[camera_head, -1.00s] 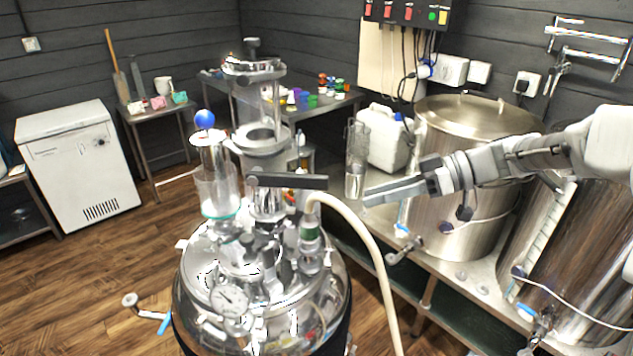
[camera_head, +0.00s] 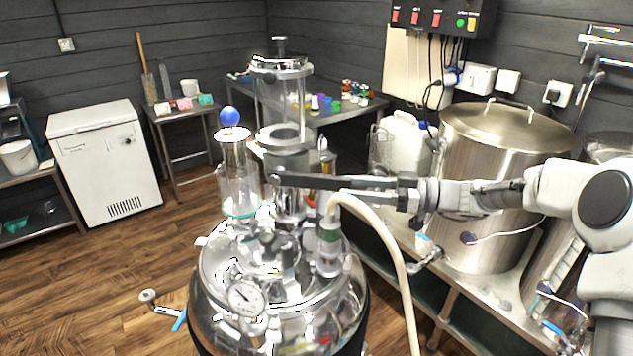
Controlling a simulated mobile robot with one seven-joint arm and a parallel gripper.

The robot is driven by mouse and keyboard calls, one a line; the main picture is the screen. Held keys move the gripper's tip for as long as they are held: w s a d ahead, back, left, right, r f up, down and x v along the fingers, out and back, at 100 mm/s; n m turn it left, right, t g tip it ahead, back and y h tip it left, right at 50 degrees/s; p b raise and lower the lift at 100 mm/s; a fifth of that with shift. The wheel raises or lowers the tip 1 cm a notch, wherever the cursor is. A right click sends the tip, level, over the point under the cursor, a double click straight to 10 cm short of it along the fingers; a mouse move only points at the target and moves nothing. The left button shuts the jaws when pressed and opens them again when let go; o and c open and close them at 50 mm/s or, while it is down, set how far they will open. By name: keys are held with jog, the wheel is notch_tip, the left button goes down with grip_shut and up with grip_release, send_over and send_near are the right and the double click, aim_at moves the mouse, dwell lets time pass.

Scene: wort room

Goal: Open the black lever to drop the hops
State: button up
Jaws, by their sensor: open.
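The black lever (camera_head: 298,180) is a horizontal bar. It sits below the glass hop column (camera_head: 284,100) on top of the steel vessel (camera_head: 215,300), pointing right toward my arm. My gripper (camera_head: 352,190) is open, coming in from the right at about the lever's height. Its fingers overlap the lever's right end in the picture. I cannot tell whether they touch it or are around it. The hops cannot be made out.
A pale hose (camera_head: 385,235) arches from the vessel just below my gripper. A glass cylinder with a blue ball (camera_head: 229,116) stands left of the column. A large steel kettle (camera_head: 490,135) and a white canister (camera_head: 400,145) stand behind my arm. The wooden floor at left is mostly clear.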

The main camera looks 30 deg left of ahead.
aim_at(316, 188)
jog(key=x, duration=0.8)
jog(key=shift+p, duration=0.35)
jog(key=shift+c, duration=0.3)
grip_shut()
dwell(0.6)
